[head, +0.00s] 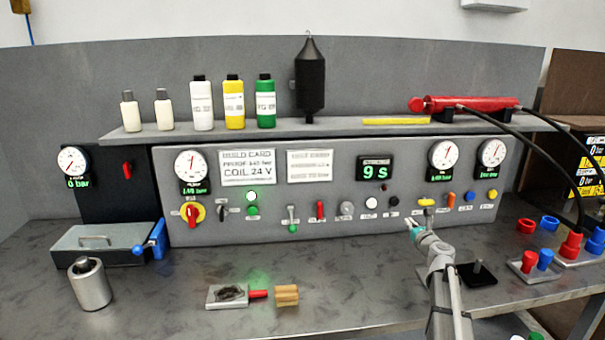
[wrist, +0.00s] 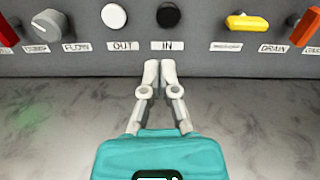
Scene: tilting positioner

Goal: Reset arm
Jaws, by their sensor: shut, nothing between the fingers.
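My gripper (head: 411,222) is at the right of the panel in the head view, with my arm reaching up from the lower right. In the wrist view my gripper (wrist: 159,66) is shut and empty. Its tips point at the panel just below the white OUT button (wrist: 114,16) and the black IN button (wrist: 168,15). The fingertips overlap the panel's lower edge in that view, and I cannot tell whether they touch it. In the head view the white button (head: 371,203) and the black button (head: 394,201) show left of my gripper.
The grey control panel (head: 330,225) carries gauges, knobs and a display reading 9 s. A metal cylinder (head: 90,284), a small vise-like block (head: 228,296) and a wooden block (head: 287,296) stand on the bench. Red and blue fittings (head: 571,246) with hoses are at the right.

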